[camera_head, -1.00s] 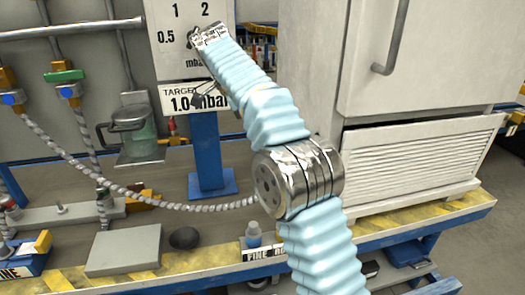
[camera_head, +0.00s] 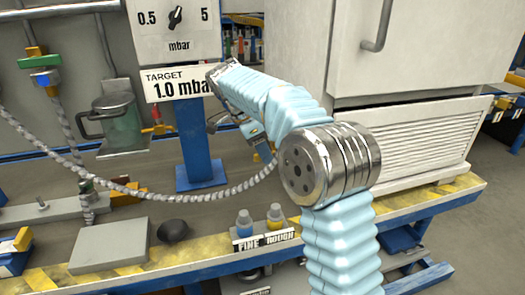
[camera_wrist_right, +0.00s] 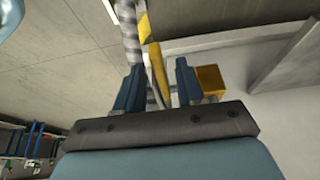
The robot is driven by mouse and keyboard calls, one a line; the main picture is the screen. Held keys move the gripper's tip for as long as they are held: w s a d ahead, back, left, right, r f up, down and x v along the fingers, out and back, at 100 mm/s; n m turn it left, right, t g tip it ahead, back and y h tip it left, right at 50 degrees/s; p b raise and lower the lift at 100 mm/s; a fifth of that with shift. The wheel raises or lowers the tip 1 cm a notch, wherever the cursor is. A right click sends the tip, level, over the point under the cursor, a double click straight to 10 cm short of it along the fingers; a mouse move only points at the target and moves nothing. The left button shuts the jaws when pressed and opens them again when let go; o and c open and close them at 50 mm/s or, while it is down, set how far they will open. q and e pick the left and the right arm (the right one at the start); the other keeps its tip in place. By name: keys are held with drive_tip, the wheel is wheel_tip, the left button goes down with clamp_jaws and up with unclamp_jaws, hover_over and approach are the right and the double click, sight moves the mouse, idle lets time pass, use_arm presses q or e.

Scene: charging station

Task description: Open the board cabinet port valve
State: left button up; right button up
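My right gripper reaches in front of the gauge stand in the head view, its dark blue fingers (camera_head: 264,153) pointing down beside the end of the grey hose. In the right wrist view its two fingers (camera_wrist_right: 158,88) stand apart. A yellow lever-like part (camera_wrist_right: 158,70), which may be the port valve's handle, shows between them, with no clear contact. A yellow block (camera_wrist_right: 210,77) is just right of the fingers. The valve cannot be made out in the head view, where my arm covers part of the cabinet side. My left gripper is in neither view.
The white cabinet (camera_head: 410,150) stands on the right of the bench. The gauge board (camera_head: 178,30) with its "1.0 mbar" target sign is on a blue post. A grey ribbed hose (camera_head: 130,185) crosses the bench.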

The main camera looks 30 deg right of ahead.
clamp_jaws()
idle(0.5)
